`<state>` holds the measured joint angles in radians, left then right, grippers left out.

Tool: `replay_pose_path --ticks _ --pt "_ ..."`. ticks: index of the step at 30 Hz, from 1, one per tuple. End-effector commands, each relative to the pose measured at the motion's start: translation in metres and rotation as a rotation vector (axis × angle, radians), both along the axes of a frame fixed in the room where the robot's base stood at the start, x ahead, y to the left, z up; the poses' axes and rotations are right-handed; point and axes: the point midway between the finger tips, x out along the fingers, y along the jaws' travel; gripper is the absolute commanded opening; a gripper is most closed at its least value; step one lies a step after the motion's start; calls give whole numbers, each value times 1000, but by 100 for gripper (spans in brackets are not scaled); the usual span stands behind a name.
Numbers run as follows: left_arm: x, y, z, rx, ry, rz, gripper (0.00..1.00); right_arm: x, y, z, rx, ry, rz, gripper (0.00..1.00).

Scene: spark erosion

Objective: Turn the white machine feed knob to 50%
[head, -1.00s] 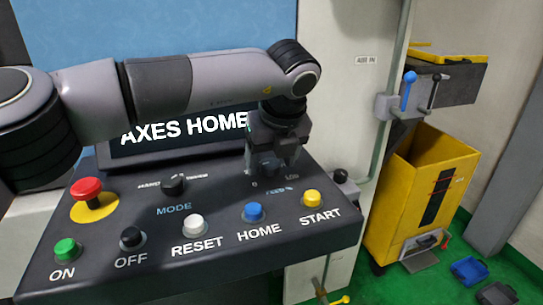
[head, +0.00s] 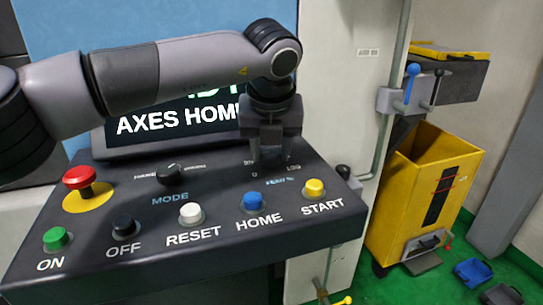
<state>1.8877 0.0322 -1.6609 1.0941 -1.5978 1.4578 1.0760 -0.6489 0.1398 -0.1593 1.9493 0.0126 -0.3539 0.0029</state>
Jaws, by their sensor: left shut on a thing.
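The feed knob sits at the right rear of the dark control panel (head: 110,265) of the white machine. It is almost wholly hidden between the fingers of my left gripper (head: 269,160), so its pointer does not show. My left gripper reaches down from above and is shut on the knob. Small scale marks show around it, with a 0 at its left and a larger number at its right; a blue label lies below. My right gripper is not in view.
The black mode knob (head: 170,173) stands left of the gripper. A red stop button (head: 79,177) and several push buttons, including the blue HOME button (head: 252,202), line the panel. The screen (head: 165,120) stands behind. A yellow bin (head: 415,195) is at the right.

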Motion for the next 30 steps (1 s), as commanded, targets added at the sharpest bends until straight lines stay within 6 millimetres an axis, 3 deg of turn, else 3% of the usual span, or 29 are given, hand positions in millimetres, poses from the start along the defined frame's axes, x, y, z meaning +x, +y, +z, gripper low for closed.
replay_pose_path --ticks 5,14,30 --pt "1 2 -2 -4 -1 -165 12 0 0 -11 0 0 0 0" --pt "1 4 1 -6 -1 -449 12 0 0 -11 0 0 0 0" --pt "4 6 5 -7 1 -959 12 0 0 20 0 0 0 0"
